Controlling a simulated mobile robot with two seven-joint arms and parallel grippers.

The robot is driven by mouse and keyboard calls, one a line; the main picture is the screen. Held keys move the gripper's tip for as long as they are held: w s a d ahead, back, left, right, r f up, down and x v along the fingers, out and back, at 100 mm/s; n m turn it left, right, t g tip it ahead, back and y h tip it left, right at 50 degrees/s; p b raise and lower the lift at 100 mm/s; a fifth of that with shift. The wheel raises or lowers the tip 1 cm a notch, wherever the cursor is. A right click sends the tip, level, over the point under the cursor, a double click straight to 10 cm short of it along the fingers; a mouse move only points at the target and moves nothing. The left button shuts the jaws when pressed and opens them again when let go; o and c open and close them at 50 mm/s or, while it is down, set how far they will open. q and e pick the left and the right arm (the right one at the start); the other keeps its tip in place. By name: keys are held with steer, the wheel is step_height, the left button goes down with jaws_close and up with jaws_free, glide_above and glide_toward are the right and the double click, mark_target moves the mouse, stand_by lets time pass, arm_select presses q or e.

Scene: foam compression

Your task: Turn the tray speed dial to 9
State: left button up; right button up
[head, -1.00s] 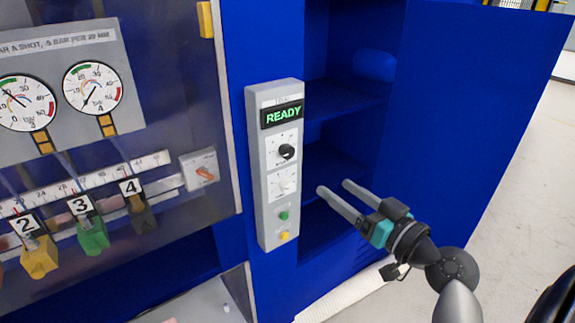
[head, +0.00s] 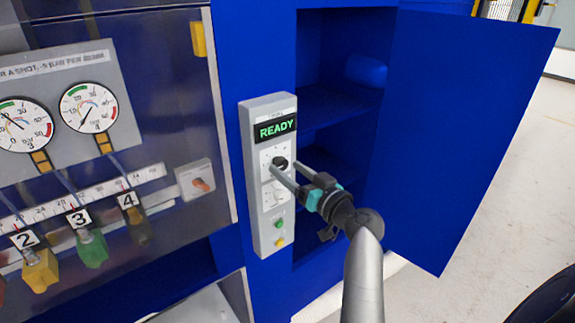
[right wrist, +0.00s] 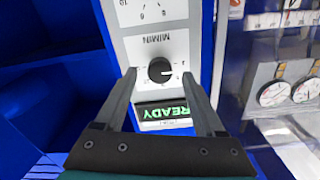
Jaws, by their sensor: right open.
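The grey control panel (head: 248,150) stands upright on the blue machine, with a lit green READY display (head: 275,128). Below the display is a black dial knob (head: 279,162) on a white scale plate. It also shows in the right wrist view (right wrist: 160,70), upside down, beside an M/MIN label (right wrist: 155,43). A second, white dial (head: 271,194) sits lower, partly hidden by a finger. My right gripper (head: 284,166) is open, its fingertips near the black knob's two sides; contact cannot be told. The knob's exact setting is too small to read. My left gripper is not in view.
A green button (head: 278,224) and a yellow button (head: 280,242) are low on the panel. An open blue cabinet with shelves (head: 340,105) and a blue door (head: 460,130) stand right. Gauges (head: 88,108) and numbered handles are left, behind a clear pane.

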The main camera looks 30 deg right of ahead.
steer(key=shift+w, duration=0.6)
steer(key=shift+c, duration=0.2)
jaws_close()
